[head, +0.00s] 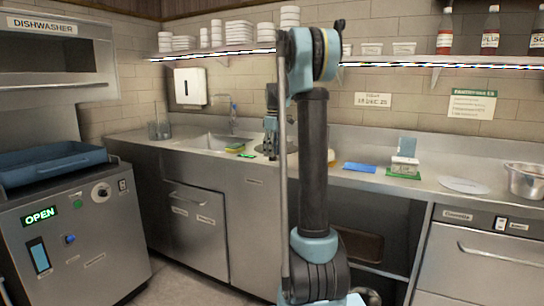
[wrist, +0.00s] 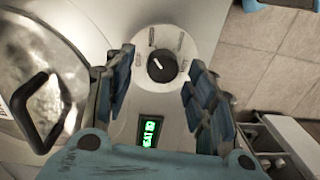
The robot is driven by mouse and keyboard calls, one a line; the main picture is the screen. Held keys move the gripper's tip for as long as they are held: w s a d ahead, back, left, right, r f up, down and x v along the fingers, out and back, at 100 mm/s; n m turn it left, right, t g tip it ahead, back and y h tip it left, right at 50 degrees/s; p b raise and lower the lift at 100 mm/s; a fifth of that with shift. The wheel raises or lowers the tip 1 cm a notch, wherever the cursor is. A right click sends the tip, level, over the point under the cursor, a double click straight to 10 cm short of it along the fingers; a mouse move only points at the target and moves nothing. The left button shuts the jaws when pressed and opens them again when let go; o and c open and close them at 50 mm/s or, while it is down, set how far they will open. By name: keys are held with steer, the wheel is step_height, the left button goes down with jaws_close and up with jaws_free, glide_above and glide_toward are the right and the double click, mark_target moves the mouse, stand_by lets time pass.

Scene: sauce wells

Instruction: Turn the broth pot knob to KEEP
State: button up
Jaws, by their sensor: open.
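The knob (wrist: 161,67) is a black dial on a pale round plate with small labels that I cannot read. Its white pointer line points up and slightly left in the wrist view. A green lit display (wrist: 149,132) sits below it; its text is hard to read. The metal pot lid (wrist: 38,75) with a black handle is at the left. My gripper (wrist: 163,62) is open, with one finger on each side of the knob and a gap on both sides; no contact shows. In the head view my gripper (head: 271,138) is small, above the counter.
In the head view a sink (head: 208,141) with a sponge (head: 235,148) is left of my arm. A blue cloth (head: 359,167), a green-based box (head: 404,167) and a metal bowl (head: 524,180) lie along the counter to the right. The dishwasher (head: 75,235) stands at the left.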

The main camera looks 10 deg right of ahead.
step_height(320, 180, up, 10)
steer(key=shift+w+d+r, duration=0.15)
steer(key=shift+w+d, duration=0.05)
steer(key=shift+w, duration=0.05)
